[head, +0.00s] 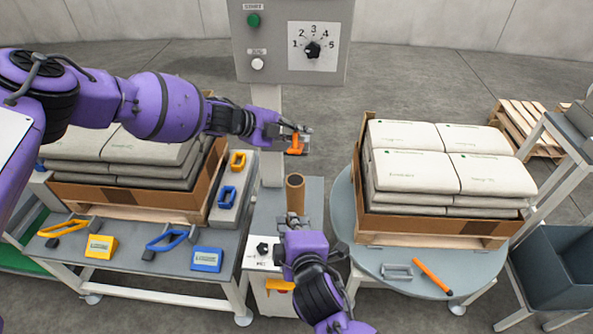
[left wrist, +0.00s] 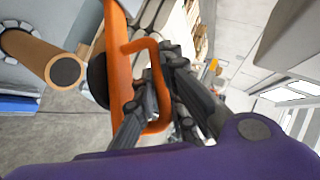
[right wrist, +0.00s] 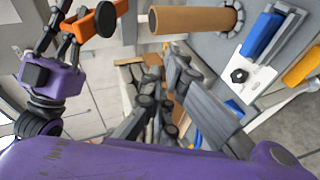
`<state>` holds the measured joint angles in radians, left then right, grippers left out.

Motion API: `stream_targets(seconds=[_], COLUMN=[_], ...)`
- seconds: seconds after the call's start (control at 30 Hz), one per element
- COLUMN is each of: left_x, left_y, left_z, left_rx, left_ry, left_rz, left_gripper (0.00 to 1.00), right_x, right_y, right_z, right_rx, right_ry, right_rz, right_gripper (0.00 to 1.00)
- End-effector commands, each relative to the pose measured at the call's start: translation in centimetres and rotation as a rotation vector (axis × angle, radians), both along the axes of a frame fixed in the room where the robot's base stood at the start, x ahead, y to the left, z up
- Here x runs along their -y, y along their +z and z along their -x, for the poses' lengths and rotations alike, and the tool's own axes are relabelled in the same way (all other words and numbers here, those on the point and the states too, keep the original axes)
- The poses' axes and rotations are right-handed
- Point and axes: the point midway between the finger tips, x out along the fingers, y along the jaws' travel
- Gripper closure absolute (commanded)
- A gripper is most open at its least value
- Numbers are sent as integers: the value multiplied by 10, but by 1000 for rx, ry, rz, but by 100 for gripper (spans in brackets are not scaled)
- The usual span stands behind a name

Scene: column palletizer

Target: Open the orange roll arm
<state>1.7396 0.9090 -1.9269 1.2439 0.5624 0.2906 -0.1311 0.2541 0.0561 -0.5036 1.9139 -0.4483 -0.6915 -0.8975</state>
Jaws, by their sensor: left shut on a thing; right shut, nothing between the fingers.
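The orange roll arm (head: 294,147) is in the fingers of my left gripper (head: 303,133), above the upright brown roll core (head: 295,194). In the left wrist view the orange arm (left wrist: 121,62) shows a loop handle and a dark round end, and my left fingers (left wrist: 160,105) close on the loop. The brown core stands beside it, apart. In the right wrist view the orange arm (right wrist: 85,22) also shows, with its dark disc close to the core's end. My right gripper (head: 287,226) is shut and empty, low near the grey cabinet's front.
Grey cabinet (head: 262,222) carries the core and a small knob panel. Left is a table (head: 130,265) with yellow and blue handles and blocks. Stacked white sacks (head: 415,175) stand on a round table (head: 345,215), with a loose orange bar (head: 432,276). A control panel (head: 270,40) stands behind.

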Motion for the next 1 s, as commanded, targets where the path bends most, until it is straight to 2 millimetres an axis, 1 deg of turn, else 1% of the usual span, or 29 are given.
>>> stream_targets(seconds=[0.03, 0.1, 0.23, 0.33, 0.4, 0.5, 0.6, 0.7, 0.87, 1.0], left_x=[2, 2, 2, 2, 2, 2, 2, 2, 2, 2], left_y=[-4, -4, -4, -5, -5, -5, -5, -5, -5, -5], left_z=[3, 3, 3, 3, 3, 3, 3, 3, 3, 3], left_rx=[-9, -9, -9, -9, -9, -9, -9, -9, -9, -9], left_ry=[-4, -4, -4, -4, -4, -4, -4, -4, -3, -4], left_rz=[2, 2, 2, 2, 2, 2, 2, 2, 1, 2], left_gripper=[100, 100, 100, 100, 100, 100, 100, 100, 100, 100], right_x=[-11, -21, -31, -30, -25, -16, -7, -3, -2, -2], right_y=[13, 26, 43, 47, 44, 40, 38, 37, 34, 28], right_z=[-8, -16, -25, -26, -24, -22, -22, -22, -27, -44], right_rx=[53, 118, 214, 254, 259, 253, 242, 236, 238, 239], right_ry=[49, 110, 206, 269, 310, 363, 403, 437, 462, 463], right_rz=[127, 323, 686, 957, 1130, 1334, 1481, 1566, 1616, 1618], right_gripper=[100, 100, 100, 100, 100, 100, 100, 100, 100, 100])
